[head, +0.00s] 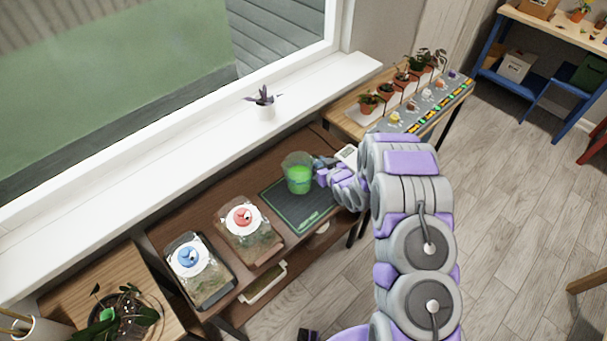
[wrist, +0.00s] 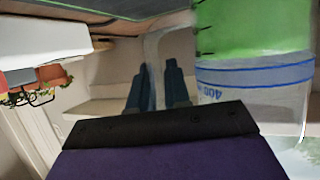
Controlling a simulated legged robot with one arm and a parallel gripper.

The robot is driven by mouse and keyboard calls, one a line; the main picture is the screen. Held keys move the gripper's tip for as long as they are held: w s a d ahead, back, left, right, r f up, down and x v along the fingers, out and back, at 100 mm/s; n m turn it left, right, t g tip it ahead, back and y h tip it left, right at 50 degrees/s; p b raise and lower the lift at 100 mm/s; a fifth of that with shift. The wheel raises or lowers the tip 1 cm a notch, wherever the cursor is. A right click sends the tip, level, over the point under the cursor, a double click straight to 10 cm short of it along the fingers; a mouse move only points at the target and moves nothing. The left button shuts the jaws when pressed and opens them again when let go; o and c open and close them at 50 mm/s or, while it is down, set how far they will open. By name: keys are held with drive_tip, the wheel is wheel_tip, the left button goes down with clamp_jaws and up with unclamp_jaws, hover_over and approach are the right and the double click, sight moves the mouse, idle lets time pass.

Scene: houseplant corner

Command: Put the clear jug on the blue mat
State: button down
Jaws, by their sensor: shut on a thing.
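The clear jug (head: 298,174) holds bright green liquid and looks upright at the back part of a dark mat. My gripper (head: 324,168) is at its right side, shut on it, apparently at the handle. In the wrist view the jug (wrist: 255,75) fills the right side, upside down, with blue markings; the dark fingers (wrist: 158,88) are beside its wall. The mat (head: 300,217) looks dark green with a pale grid rather than blue. I cannot tell whether the jug touches it or hangs just above.
Two lidded glass containers, red-topped (head: 243,216) and blue-topped (head: 188,257), stand left of the mat. A small white device (head: 347,154) is close to my gripper. A side table at the right holds several potted plants (head: 387,89) and a grey-blue strip mat. The mat's front part is clear.

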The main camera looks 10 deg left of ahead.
drive_tip(key=shift+r, duration=0.45)
drive_tip(key=s+d+f+p+v, duration=0.15)
drive_tip(key=p+v, duration=0.25)
drive_tip(key=v, duration=1.2)
drive_tip(key=w+d+r+m+t+h, duration=0.1)
drive_tip(key=w+d+r+m+h, duration=0.2)
drive_tip(key=r, duration=0.7)
drive_tip(key=w+d+r+m+t+h, duration=0.1)
drive_tip(key=w+d+r+m+h, duration=0.2)
drive_tip(key=w+d+r, duration=0.3)
drive_tip(key=shift+w+d+r+m+t+h, duration=0.25)
drive_tip(key=shift+d+r+m+h, duration=0.4)
drive_tip(key=shift+r, duration=1.65)
drive_tip(key=shift+a+f+n, duration=0.1)
drive_tip(key=shift+a+n, duration=0.05)
drive_tip(key=shift+n, duration=0.1)
